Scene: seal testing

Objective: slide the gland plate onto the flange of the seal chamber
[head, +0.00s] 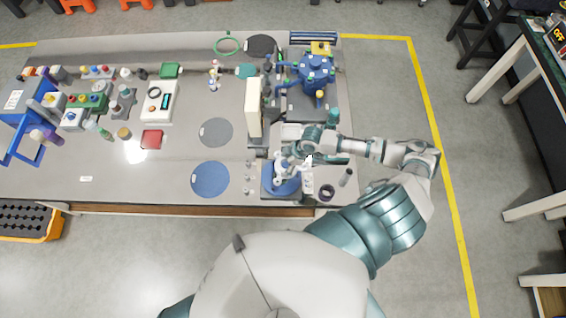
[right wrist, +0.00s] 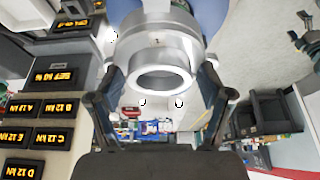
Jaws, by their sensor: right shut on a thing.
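My right gripper (head: 283,172) is at the front right of the table, over a blue round body (head: 270,186) on a square base. This body looks like the seal chamber, but my gripper and arm hide much of it, including its flange. In the right wrist view my right gripper (right wrist: 160,105) is shut on a silvery round part with a raised ring and open bore, seemingly the gland plate (right wrist: 158,44). Blue surfaces show behind it at the top edge. I cannot tell whether plate and chamber touch. My left gripper is out of view.
A blue machine (head: 313,72) stands at the back right, and a cream upright block (head: 253,107) left of my gripper. Small metal parts and a dark ring (head: 326,192) lie beside the base. Grey (head: 216,132) and blue (head: 210,179) discs lie flat to the left.

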